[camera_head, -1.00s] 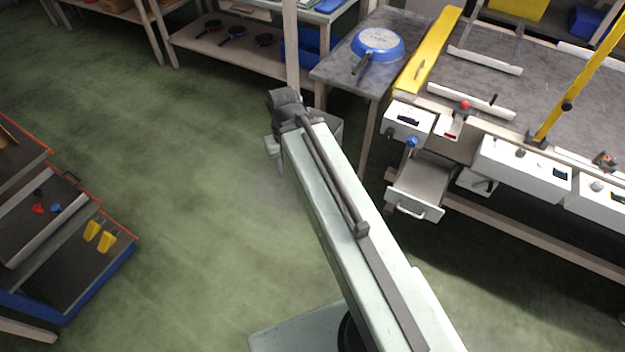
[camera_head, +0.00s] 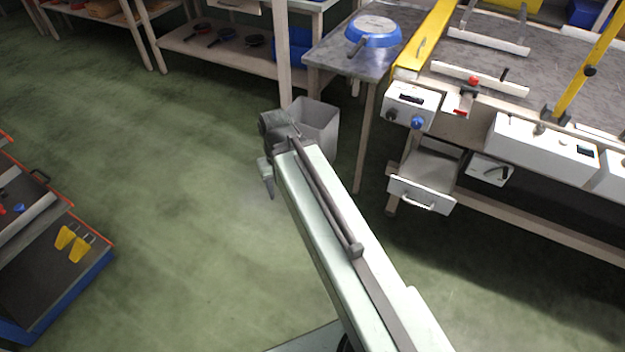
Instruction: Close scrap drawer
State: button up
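The scrap drawer (camera_head: 424,196) is a white-fronted drawer with a curved handle, under the conveyor bench at the right. It is pulled out, and its grey inside shows. My gripper (camera_head: 268,185) hangs at the far end of my arm, over the green floor, left of the drawer and well apart from it. Only a small dark finger part shows pointing down, so its opening cannot be made out. Nothing is seen held in it.
A grey bin (camera_head: 318,130) stands just behind my arm's end. White control boxes (camera_head: 545,145) line the bench front. A blue-edged tool cart (camera_head: 60,290) stands at left. Floor between is clear.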

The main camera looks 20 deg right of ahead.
aim_at(426, 178)
jog(key=z, duration=2.35)
jog(key=k, duration=1.4)
jog(key=u, duration=1.55)
jog(key=i, duration=1)
